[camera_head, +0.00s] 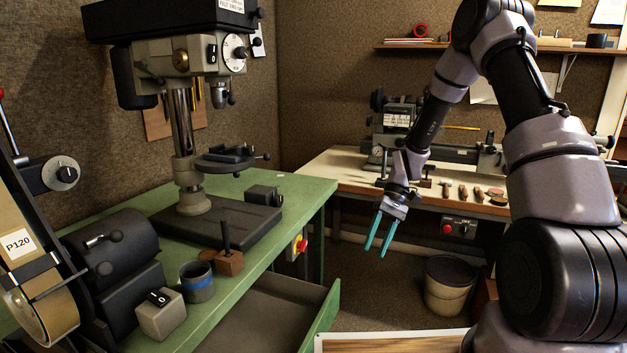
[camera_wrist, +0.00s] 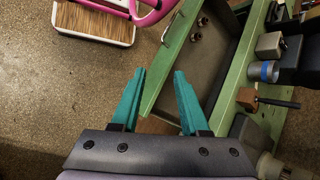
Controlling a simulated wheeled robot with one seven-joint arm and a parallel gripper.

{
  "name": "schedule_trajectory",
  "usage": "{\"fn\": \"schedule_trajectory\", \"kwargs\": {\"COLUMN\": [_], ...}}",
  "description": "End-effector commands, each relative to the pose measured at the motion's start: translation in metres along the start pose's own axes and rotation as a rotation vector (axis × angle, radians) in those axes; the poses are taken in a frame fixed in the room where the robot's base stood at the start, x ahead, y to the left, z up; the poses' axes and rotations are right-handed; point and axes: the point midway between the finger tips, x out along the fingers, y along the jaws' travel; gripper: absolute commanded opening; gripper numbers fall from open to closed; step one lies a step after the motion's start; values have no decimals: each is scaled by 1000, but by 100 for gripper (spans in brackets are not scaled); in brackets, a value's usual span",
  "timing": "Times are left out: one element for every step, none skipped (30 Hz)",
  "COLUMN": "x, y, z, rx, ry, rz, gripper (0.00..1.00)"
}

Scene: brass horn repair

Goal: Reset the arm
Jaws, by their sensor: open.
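My gripper (camera_head: 376,253) hangs in the air at the end of my arm, fingers pointing down. Its two teal fingers are apart with nothing between them. In the wrist view the open gripper (camera_wrist: 159,72) has floor and the edge of the open drawer (camera_wrist: 205,65) beyond its fingertips. In the head view the gripper is right of the green bench (camera_head: 318,187) and in front of the back workbench (camera_head: 345,165). It touches nothing that I can see.
The green bench's drawer (camera_head: 270,318) stands open; small round parts (camera_wrist: 197,32) lie in it. The bench holds a drill press (camera_head: 190,203), a blue-banded cup (camera_head: 197,282) and a wooden block (camera_head: 229,263). A bucket (camera_head: 446,290) stands on the floor. A pink-framed wooden-topped piece (camera_wrist: 95,25) is nearby.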

Motion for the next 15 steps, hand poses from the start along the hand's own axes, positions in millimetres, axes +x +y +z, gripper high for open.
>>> {"fn": "schedule_trajectory", "kwargs": {"x": [-20,-31,-43,-53,-62,-74,-83,-92,-103,-111,-118,-129,-136,-143,-152], "y": [-6,-9,-12,-15,-18,-22,-26,-28,-32,-35,-38,-42,-45,-48,-52], "z": [8,12,18,23,28,35,40,46,54,60,67,76,82,89,99], "rx": [8,15,26,33,41,50,58,66,77,84,92,103,110,119,127], "ry": [42,64,94,117,141,172,196,220,252,277,303,338,363,389,423], "rz": [32,49,70,85,100,118,131,144,159,170,181,193,202,210,220], "gripper": [45,45,45,45,45,45,45,45,45,45,45,45,45,45,45]}}
